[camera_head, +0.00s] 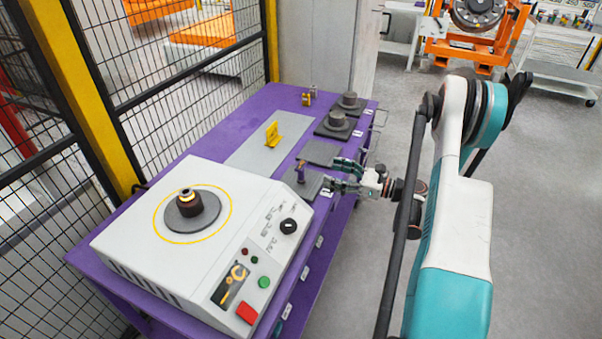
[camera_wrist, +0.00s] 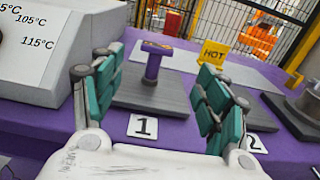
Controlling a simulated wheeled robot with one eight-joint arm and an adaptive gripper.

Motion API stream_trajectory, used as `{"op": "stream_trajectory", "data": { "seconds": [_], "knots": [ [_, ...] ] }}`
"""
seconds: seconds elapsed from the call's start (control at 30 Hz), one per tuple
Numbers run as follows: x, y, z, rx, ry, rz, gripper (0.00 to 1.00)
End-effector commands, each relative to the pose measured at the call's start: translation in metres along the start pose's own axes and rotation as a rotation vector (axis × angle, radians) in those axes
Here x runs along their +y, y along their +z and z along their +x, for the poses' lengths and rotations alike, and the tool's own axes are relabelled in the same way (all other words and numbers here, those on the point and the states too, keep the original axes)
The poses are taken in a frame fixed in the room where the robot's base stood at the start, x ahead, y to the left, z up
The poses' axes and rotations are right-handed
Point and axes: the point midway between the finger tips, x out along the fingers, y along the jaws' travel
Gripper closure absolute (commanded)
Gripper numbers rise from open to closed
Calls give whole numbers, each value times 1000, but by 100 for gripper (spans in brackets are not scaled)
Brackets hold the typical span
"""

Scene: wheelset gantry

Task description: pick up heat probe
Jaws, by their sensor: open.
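The heat probe appears to be the small purple upright piece with a wider top (camera_wrist: 153,64). It stands on the dark grey square pad labelled 1 (camera_wrist: 172,97), and it also shows in the head view (camera_head: 300,172). My gripper (camera_head: 336,174) is open at the right edge of the purple table, just right of the probe. In the wrist view, the probe stands ahead of my gripper (camera_wrist: 158,82), between its spread teal-padded fingers and apart from them. Nothing is held.
A white heater box (camera_head: 150,225) with knob and buttons stands left of the pad. A yellow HOT sign (camera_head: 272,136) stands behind. An empty pad (camera_head: 320,152) and pads with dark round pieces (camera_head: 337,120) lie further along the purple table (camera_head: 212,139). Mesh fencing runs behind.

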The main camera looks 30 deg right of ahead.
Motion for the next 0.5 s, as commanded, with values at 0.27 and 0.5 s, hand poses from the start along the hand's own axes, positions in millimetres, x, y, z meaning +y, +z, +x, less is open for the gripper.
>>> {"op": "stream_trajectory", "data": {
  "seconds": [0.27, 0.5],
  "knots": [
    [0, -1, 44, -1, 1, 1, 32],
    [1, -1, 56, -1, -1, 1, 32]
  ]
}}
